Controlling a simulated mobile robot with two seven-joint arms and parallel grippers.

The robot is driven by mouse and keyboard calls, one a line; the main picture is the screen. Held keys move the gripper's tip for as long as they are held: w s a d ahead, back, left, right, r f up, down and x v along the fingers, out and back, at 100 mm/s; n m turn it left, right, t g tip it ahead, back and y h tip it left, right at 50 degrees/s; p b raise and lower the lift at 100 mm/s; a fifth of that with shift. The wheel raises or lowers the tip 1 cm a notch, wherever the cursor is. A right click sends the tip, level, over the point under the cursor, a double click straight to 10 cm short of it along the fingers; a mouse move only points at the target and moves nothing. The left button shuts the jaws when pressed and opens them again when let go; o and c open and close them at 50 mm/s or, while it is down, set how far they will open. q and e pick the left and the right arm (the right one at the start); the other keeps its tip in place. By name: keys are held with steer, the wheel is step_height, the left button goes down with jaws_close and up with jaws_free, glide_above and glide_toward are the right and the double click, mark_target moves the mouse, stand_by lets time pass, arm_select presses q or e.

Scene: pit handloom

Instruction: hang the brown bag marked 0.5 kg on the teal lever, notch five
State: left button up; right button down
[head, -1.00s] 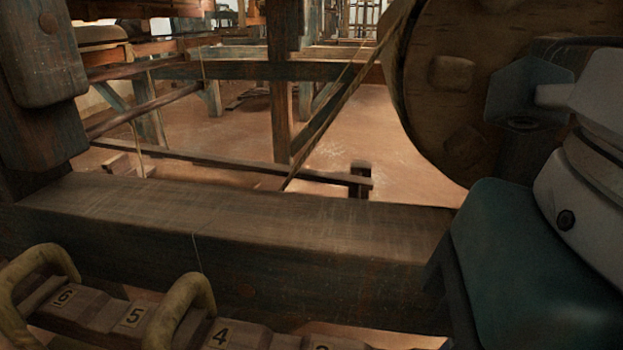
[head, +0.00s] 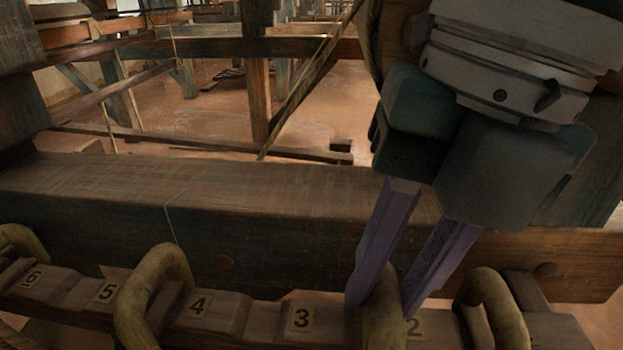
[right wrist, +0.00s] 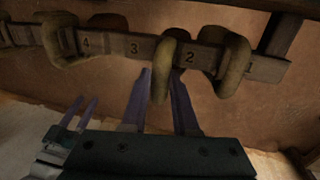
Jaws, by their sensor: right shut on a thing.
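A notched wooden lever (head: 245,311) with number plates crosses the bottom of the head view and looks brown here. Thick tan loops hang over it: one near 6 (head: 24,243), one between 5 and 4 (head: 146,322), one between 3 and 2 (head: 381,334), one right of 2 (head: 496,308). My right gripper (head: 383,303) has its purple fingers either side of the loop between 3 and 2, shut on it. That loop also shows in the right wrist view (right wrist: 164,66). My left gripper (right wrist: 87,100) stands open and empty at the left there. The bags' bodies and weight marks are hidden.
A heavy wooden beam (head: 215,185) runs just behind the lever. A thin cord (head: 171,222) hangs down its front face. Loom posts and a slanting bar (head: 310,85) stand beyond. A round wooden wheel lies behind my right arm. The earthen floor (head: 200,120) shows between the frame parts.

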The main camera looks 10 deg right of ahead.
steer(key=shift+w+d, duration=0.2)
steer(key=shift+w, duration=0.5)
steer(key=shift+w+f+b, duration=0.15)
steer(key=shift+f+b, duration=0.05)
steer(key=shift+b, duration=0.15)
steer(key=shift+f+b, duration=0.55)
steer(key=shift+f, duration=0.1)
steer(key=shift+f, duration=0.3)
steer(key=c, duration=0.6)
jaws_free()
